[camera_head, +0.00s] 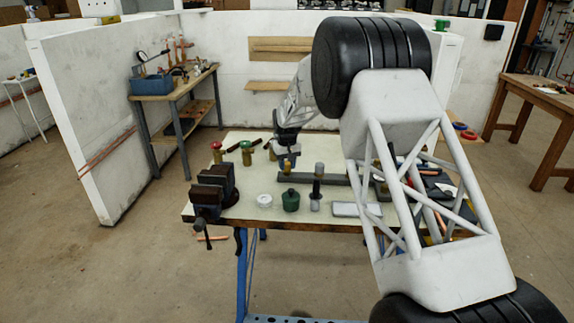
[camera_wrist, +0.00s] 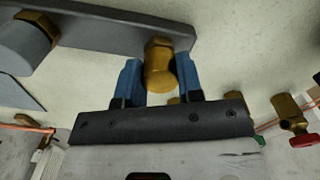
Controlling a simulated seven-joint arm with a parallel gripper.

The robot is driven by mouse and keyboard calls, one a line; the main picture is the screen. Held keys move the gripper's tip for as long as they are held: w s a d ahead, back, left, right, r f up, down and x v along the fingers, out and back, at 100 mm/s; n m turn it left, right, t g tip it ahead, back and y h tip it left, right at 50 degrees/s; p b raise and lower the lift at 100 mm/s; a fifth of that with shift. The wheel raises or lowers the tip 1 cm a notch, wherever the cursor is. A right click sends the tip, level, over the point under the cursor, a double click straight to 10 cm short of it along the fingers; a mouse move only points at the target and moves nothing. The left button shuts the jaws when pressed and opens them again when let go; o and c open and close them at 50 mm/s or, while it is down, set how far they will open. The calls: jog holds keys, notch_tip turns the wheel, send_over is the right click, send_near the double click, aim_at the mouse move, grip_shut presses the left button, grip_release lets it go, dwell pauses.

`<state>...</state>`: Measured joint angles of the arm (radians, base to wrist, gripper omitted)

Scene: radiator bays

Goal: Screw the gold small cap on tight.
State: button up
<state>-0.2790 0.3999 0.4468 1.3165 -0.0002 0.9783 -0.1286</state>
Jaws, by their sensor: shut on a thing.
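The gold small cap (camera_wrist: 159,72) is in the middle of the wrist view, on a gold hex fitting at the side of a long grey bar (camera_wrist: 100,24). In the head view the cap (camera_head: 287,168) shows small below my gripper, and the bar (camera_head: 333,180) lies across the workbench. My gripper (camera_wrist: 160,76) has its two blue fingers on either side of the cap and is shut on it. In the head view my gripper (camera_head: 287,161) is small at the bar's left end. The cap's thread is hidden, so I cannot tell how tight it sits.
A large grey cap (camera_wrist: 24,44) sits at the bar's other end. Red-topped (camera_head: 216,151) and green-topped (camera_head: 246,152) brass valves stand behind.

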jog(key=shift+m, duration=0.8)
jog(key=o, duration=0.8)
jog(key=shift+o, duration=0.2)
